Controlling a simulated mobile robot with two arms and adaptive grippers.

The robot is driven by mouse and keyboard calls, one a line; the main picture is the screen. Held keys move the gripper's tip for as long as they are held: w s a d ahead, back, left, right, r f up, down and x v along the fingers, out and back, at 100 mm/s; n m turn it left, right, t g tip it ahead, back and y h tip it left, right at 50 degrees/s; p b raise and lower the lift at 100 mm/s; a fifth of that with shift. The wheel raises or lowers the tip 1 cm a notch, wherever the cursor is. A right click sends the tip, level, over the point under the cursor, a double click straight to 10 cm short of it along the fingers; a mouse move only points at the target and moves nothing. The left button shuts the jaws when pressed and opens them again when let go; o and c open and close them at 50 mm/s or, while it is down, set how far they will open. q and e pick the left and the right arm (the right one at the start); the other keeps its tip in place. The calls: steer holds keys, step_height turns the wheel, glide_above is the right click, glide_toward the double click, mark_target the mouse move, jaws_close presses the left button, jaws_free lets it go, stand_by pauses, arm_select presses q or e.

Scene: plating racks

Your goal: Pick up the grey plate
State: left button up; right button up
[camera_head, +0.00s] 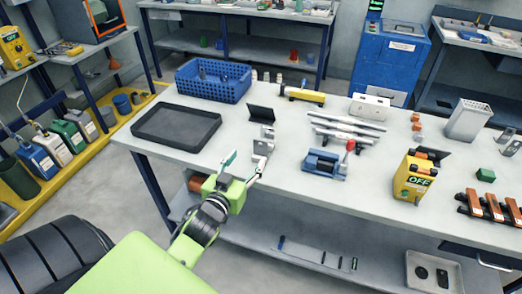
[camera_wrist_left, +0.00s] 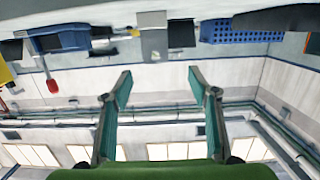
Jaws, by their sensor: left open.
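A small grey metal plate (camera_head: 262,148), bent like a bracket, stands near the front edge of the table. Another small grey upright piece shows just behind it, and I cannot tell whether the two are joined. In the left wrist view, which is upside down, the grey plate (camera_wrist_left: 153,43) is at top centre, beyond the fingertips. My left gripper (camera_head: 243,165) is open and empty at the table's front edge, just in front of the plate. Its two teal-padded fingers (camera_wrist_left: 159,78) point toward the plate, with a gap between. My right gripper is not in view.
A black plate (camera_head: 261,114) stands behind the grey one. A black tray (camera_head: 165,143) and blue basket (camera_head: 184,84) are to the left. A blue vise (camera_head: 322,166) with a red-knobbed handle is to the right. Bare tabletop lies between tray and plate.

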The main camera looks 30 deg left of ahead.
mark_target(261, 150)
arm_select(q)
steer(key=x, duration=0.5)
steer(key=shift+w+p, duration=0.2)
steer(key=shift+p, duration=0.15)
steer(key=shift+w, duration=0.25)
steer(key=shift+d+p+x, duration=0.2)
steer(key=shift+p+x, duration=0.2)
steer(key=shift+x, duration=0.75)
steer(key=shift+d+p+x, duration=0.2)
steer(key=shift+p+x, duration=0.2)
steer(key=shift+x, duration=0.8)
steer(key=shift+r, duration=0.1)
steer(key=c, duration=1.3)
